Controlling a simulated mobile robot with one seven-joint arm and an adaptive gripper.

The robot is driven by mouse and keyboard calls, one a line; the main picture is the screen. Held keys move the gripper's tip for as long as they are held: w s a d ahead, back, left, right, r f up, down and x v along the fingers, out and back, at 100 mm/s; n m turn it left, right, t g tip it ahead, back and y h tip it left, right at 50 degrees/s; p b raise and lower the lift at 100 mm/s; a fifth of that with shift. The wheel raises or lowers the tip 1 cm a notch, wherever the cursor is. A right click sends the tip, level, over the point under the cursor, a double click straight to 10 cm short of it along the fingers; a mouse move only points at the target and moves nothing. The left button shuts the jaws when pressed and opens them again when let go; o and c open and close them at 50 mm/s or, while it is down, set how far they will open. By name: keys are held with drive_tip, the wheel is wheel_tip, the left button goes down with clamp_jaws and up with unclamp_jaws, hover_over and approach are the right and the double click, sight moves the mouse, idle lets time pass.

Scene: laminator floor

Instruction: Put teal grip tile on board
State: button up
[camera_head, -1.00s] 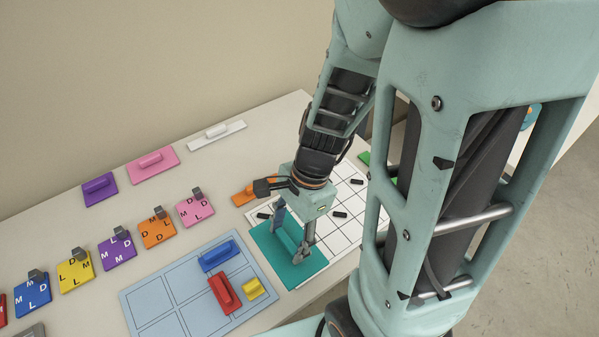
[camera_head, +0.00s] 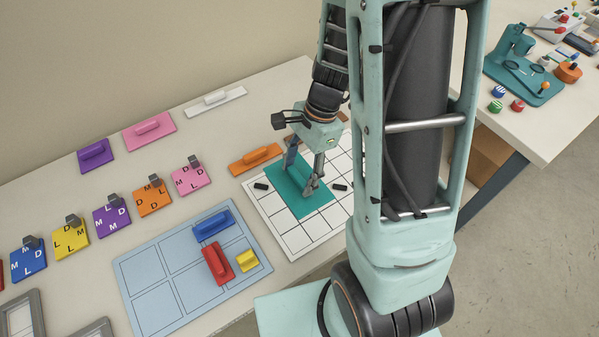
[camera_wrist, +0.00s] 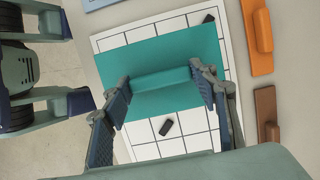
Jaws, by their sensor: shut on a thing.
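The teal grip tile (camera_head: 310,207) is a flat rectangle with a bar handle. My gripper (camera_head: 300,179) is shut on this handle. The tile is over the white gridded board (camera_head: 290,241), covering its middle part in the head view. In the wrist view, my gripper (camera_wrist: 162,92) has one finger at each end of the handle, and the teal tile (camera_wrist: 165,50) looks nearly in line with the grid of the white board (camera_wrist: 190,146). Whether the tile touches the board or hovers just above it, I cannot tell.
Black pieces (camera_head: 261,186) lie on the white board beside the tile. An orange grip tile (camera_head: 255,158) lies behind the board. A light blue board (camera_head: 165,268) to the left bears red (camera_head: 218,263), blue (camera_head: 212,225) and yellow (camera_head: 247,260) pieces. Lettered tiles (camera_head: 112,221) stand in a row.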

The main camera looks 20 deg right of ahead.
sight(304, 166)
drive_tip(key=w+f+b, duration=0.1)
drive_tip(key=f, duration=0.1)
drive_tip(key=w+d+f+b, duration=0.1)
drive_tip(key=w+f+b, duration=0.2)
drive_tip(key=shift+d+f, duration=0.35)
wheel_tip(304, 166, down, 3)
drive_tip(key=b, duration=0.2)
drive_tip(key=shift+w+b, duration=0.1)
drive_tip(key=shift+b, duration=0.25)
drive_tip(key=shift+f, duration=0.15)
drive_tip(key=o, duration=1.5)
drive_tip(key=shift+o, duration=0.2)
drive_tip(key=s+p+v, duration=0.1)
drive_tip(key=v, duration=1.1)
drive_tip(key=shift+w, duration=0.45)
